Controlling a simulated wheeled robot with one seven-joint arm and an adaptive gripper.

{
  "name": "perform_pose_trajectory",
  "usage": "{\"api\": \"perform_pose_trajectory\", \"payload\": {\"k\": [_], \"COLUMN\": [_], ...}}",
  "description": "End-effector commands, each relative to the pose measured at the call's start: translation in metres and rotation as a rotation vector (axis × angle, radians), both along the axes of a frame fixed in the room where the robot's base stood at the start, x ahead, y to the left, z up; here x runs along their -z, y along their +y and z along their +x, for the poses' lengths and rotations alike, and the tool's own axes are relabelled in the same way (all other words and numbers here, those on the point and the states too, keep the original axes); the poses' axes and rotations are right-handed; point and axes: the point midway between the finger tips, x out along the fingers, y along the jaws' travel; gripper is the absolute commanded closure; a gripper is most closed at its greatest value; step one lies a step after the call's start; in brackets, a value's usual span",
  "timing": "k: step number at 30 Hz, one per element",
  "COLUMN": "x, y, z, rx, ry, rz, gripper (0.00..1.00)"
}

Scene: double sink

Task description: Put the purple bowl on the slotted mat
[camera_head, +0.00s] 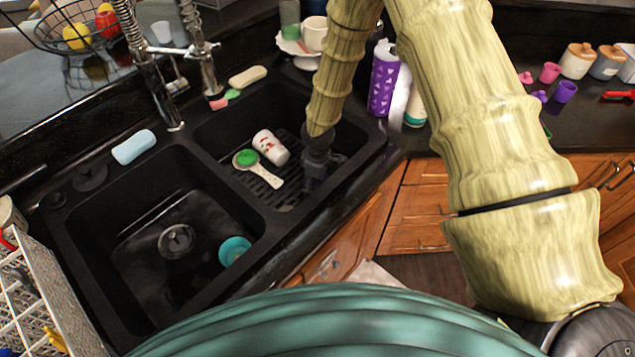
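The black slotted mat (275,192) lies on the floor of the right sink basin. A white brush with a green head (260,170) and a white cup or can with red marks (271,147) lie on it. My gripper (311,184) reaches down into the right side of this basin, close beside the mat. Its dark fingers blend into the black sink, so its opening and anything between them cannot be made out. I cannot pick out a purple bowl for certain. A small purple cup-like thing (565,91) stands on the right counter.
The left basin holds a teal round thing (235,251) and a drain (176,240). The tall faucet (160,75) stands behind the sink. A purple patterned bottle (382,82) stands close behind my arm. A wire dish rack (35,295) is at lower left.

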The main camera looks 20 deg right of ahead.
Motion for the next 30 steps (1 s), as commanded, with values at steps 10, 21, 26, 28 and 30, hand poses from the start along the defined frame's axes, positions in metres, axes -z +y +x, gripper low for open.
{"api": "perform_pose_trajectory", "payload": {"k": [10,21,26,28,30], "x": [0.0,-0.009,-0.026,-0.035,-0.044], "y": [-0.001,-0.001,-0.001,-0.001,-0.001], "z": [0.0,0.0,0.001,0.001,0.001], "rx": [0.0,0.001,0.003,0.002,0.001], "ry": [0.0,0.0,-0.002,-0.001,-0.003], "rz": [0.0,0.0,0.001,0.0,0.0], "gripper": [0.03,0.03,0.03,0.03,0.03]}}
